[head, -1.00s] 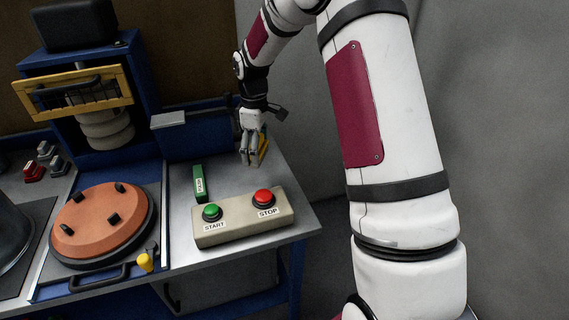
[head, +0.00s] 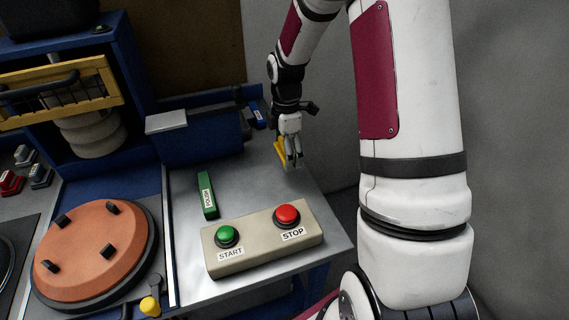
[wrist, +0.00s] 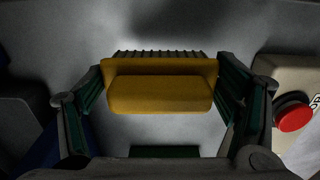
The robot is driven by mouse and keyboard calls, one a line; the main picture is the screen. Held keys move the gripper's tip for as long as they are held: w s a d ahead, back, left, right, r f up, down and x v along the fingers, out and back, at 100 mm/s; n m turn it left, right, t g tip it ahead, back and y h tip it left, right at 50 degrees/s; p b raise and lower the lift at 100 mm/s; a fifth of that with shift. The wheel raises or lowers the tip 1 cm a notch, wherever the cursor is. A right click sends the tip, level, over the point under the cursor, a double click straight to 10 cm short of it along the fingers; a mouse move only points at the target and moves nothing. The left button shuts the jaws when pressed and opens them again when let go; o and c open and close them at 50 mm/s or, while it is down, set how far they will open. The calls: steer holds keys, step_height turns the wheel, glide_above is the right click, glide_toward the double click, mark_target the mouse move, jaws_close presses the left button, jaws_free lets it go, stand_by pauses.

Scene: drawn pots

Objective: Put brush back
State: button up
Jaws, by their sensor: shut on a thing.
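The yellow brush (head: 279,150) is held by my gripper (head: 293,163) over the right part of the metal worktop, close to its right edge. In the wrist view the brush (wrist: 160,88) lies across between the two fingers, with a row of dark bristles along its far side. My gripper (wrist: 160,95) is shut on it. In the head view the fingers hide part of the brush, and I cannot tell whether it touches the worktop.
A green labelled block (head: 207,196) lies on the worktop (head: 245,170). A control box (head: 262,241) with START and STOP buttons stands at the front. A dark blue bin (head: 198,140) and a blue item (head: 258,116) are at the back. An orange disc (head: 92,250) is left.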

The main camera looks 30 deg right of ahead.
steer(key=shift+f, duration=2.5)
steer(key=shift+f, duration=0.15)
steer(key=o, duration=1.1)
steer(key=shift+c, duration=0.2)
